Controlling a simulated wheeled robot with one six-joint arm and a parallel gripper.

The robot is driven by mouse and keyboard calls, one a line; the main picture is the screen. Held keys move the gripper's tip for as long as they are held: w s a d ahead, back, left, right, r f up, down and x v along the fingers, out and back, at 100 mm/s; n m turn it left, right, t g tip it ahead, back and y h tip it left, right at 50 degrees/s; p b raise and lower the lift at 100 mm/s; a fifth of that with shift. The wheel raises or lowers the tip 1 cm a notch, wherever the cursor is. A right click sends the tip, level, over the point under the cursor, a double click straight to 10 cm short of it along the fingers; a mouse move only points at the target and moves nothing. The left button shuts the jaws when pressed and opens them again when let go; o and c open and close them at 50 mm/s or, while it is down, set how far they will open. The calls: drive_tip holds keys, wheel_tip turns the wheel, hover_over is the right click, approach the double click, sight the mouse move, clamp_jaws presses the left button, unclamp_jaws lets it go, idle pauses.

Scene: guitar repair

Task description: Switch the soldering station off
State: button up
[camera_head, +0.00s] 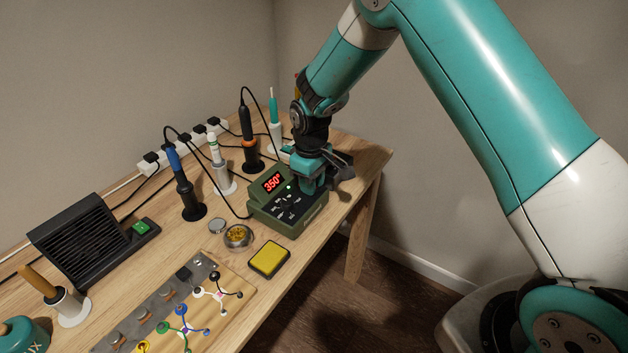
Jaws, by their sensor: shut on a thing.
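The green soldering station (286,223) sits on the bench near its right end. Its display (272,184) glows red and reads 350°. A small green light (289,187) is lit on the panel, above a dark knob (288,203). My teal gripper (311,186) reaches down from above at the right side of the station's top panel. It is shut on a small part of the station there. The fingers hide that part, so its shape and any switch position cannot be made out.
Soldering irons in holders (249,141) stand behind the station, with cables running to a white power strip (185,146). A yellow sponge tray (269,260) and a brass wool pot (237,236) are in front-left. A black fan box (82,245) stands at left. The bench's right end is mostly clear.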

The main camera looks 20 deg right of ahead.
drive_tip(key=shift+w+a+r+g+h+p, duration=0.1)
drive_tip(key=shift+w+r+g+h+p, duration=0.25)
drive_tip(key=shift+p, duration=0.55)
drive_tip(key=shift+f+g+h+p, duration=0.15)
drive_tip(key=shift+g+h+p, duration=0.35)
drive_tip(key=shift+g, duration=0.45)
drive_tip(key=o, duration=0.9)
drive_tip(key=v, duration=1.7)
drive_tip(key=shift+a, duration=0.15)
